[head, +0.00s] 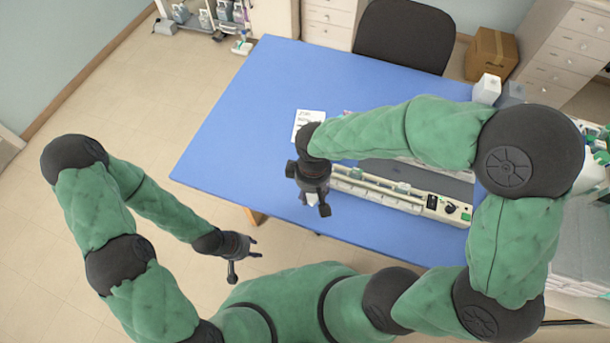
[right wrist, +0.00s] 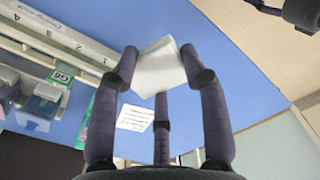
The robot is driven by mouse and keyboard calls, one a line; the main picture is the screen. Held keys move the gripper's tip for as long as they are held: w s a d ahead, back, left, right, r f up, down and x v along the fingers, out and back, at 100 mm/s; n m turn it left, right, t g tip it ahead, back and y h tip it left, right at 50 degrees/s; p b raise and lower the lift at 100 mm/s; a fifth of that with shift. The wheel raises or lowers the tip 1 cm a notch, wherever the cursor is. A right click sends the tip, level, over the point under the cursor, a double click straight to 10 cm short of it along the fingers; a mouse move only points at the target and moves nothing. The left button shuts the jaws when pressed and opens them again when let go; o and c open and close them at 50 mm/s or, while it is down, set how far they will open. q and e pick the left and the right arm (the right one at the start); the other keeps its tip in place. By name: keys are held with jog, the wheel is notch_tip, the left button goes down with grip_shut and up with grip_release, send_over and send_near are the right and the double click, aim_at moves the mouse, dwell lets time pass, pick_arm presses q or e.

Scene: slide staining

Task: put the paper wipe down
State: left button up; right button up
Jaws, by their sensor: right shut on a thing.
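The paper wipe (right wrist: 158,68) is a small white folded piece between the fingertips of my right gripper (right wrist: 160,72) in the right wrist view. In the head view the right gripper (head: 314,203) is over the front part of the blue table, left of the long staining unit, and only a bit of white shows between its fingers. My left gripper (head: 241,264) is off the table's front edge, over the floor, with its fingers apart and empty.
The blue table (head: 245,120) is bare across its left and back parts. A printed white sheet (head: 308,122) lies behind the right gripper. The long staining unit (head: 400,197) is at its right, partly hidden by my arm. A white box (head: 487,88) stands at the back right.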

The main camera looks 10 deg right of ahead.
jog(key=w+f, duration=0.3)
jog(key=w+d+f+b, duration=0.1)
jog(key=w+f, duration=0.1)
jog(key=w, duration=0.2)
jog(key=w+f, duration=0.3)
jog(key=w, duration=0.1)
jog(key=shift+d+f+b, duration=0.2)
jog(key=shift+f+b, duration=0.1)
jog(key=shift+f, duration=0.05)
jog(key=shift+w+f+b, duration=0.2)
jog(key=shift+f+b, duration=0.15)
jog(key=shift+f, duration=1.25)
jog(key=shift+f, duration=0.2)
jog(key=o, duration=1.3)
